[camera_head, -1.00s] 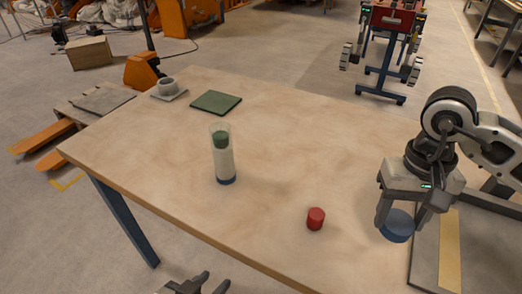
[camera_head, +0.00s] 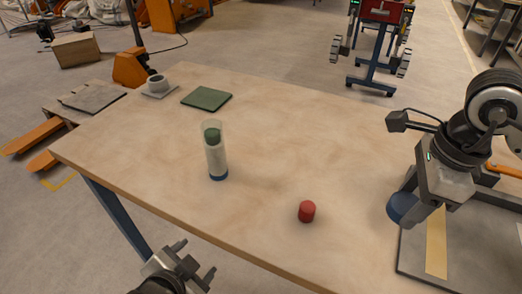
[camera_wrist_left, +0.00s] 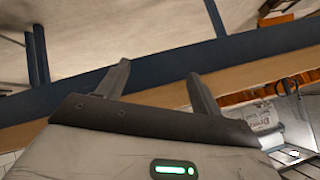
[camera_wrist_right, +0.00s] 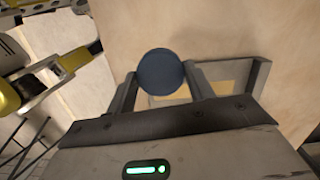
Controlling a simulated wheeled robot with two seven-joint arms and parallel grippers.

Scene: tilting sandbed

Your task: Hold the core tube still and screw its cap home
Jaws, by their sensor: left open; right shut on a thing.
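The core tube (camera_head: 217,160) stands upright on the table in the head view, clear-walled with pale fill, a green layer near the top and a blue base. Its top looks uncapped. The blue round cap (camera_head: 401,208) is in my right gripper (camera_head: 414,206), tilted, near the table's right side. In the right wrist view the cap (camera_wrist_right: 160,72) sits between the two fingers as a dark blue disc. My left gripper (camera_head: 196,261) is open and empty, beyond the table's front edge. In the left wrist view its fingers (camera_wrist_left: 157,72) are apart with nothing between them.
A green mat (camera_head: 206,98) and a grey cup on a plate (camera_head: 157,86) are at the back left. A grey tray with a yellow strip (camera_head: 436,245) lies at the right. The middle of the table (camera_head: 290,150) is clear.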

